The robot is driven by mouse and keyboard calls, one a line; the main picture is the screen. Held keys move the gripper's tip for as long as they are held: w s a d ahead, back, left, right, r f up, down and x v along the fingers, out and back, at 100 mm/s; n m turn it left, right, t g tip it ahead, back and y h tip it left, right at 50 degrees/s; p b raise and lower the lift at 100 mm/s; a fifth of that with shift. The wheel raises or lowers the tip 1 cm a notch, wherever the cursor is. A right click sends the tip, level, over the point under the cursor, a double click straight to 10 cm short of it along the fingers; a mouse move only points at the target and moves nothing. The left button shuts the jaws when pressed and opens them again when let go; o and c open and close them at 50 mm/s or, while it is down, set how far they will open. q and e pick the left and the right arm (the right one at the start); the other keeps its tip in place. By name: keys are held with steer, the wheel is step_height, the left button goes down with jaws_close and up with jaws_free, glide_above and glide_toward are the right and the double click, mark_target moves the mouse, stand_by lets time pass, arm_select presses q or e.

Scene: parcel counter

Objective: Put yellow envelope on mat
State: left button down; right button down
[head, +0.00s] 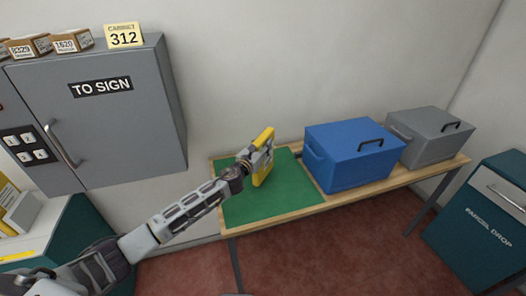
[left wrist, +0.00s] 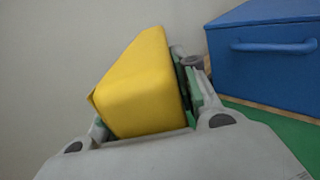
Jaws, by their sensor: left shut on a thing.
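The yellow envelope (head: 263,140) is in my left gripper (head: 258,162), which is shut on it. In the left wrist view the yellow envelope (left wrist: 143,85) fills the space between the fingers and stands tilted. The green mat (head: 270,203) lies on the left part of the wooden table. The gripper and envelope appear over the back part of the mat. I cannot tell whether the envelope touches it. The right gripper is not in view.
A blue box (head: 340,170) with a dark lid handle stands right of the mat, close to the envelope. A grey box (head: 425,150) stands further right. A grey wall cabinet (head: 110,130) hangs at the left. The mat's front is clear.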

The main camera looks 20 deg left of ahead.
arm_select(q)
step_height(320, 180, down, 2)
steer(key=shift+f, duration=0.1)
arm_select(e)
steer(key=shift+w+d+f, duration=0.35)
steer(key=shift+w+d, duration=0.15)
arm_select(q)
steer(key=shift+b, duration=0.3)
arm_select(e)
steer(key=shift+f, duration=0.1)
arm_select(q)
steer(key=c, duration=1.1)
jaws_free()
steer(key=shift+f, duration=0.1)
steer(key=shift+r, duration=0.2)
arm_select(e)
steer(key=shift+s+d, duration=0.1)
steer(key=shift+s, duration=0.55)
